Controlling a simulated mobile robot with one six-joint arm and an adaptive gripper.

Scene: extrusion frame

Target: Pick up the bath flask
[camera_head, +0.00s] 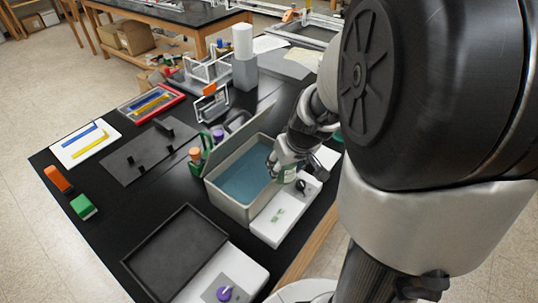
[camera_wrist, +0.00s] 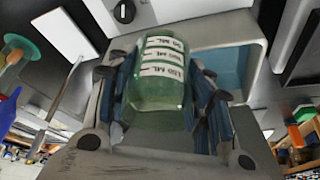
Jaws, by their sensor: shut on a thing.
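The bath flask (camera_wrist: 160,85) is translucent green with white ML markings. My gripper (camera_wrist: 160,100) is shut on it, with a dark finger on each side in the wrist view. In the head view my gripper (camera_head: 285,163) is at the right side of the bath, a grey open box (camera_head: 238,205) with blue-teal water (camera_head: 242,181). Only a small part of the flask (camera_head: 288,174) shows there, below the fingers near the bath's right rim. The bath also shows behind the flask in the wrist view (camera_wrist: 195,37). I cannot tell how high the flask is.
A white unit with a black knob (camera_head: 300,186) stands right of the bath. An orange-capped vessel (camera_head: 195,154) and a purple-capped one (camera_head: 218,134) stand behind the bath's left side. A dark empty tray (camera_head: 175,252) is in front. A grey column (camera_head: 244,72) stands farther back.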

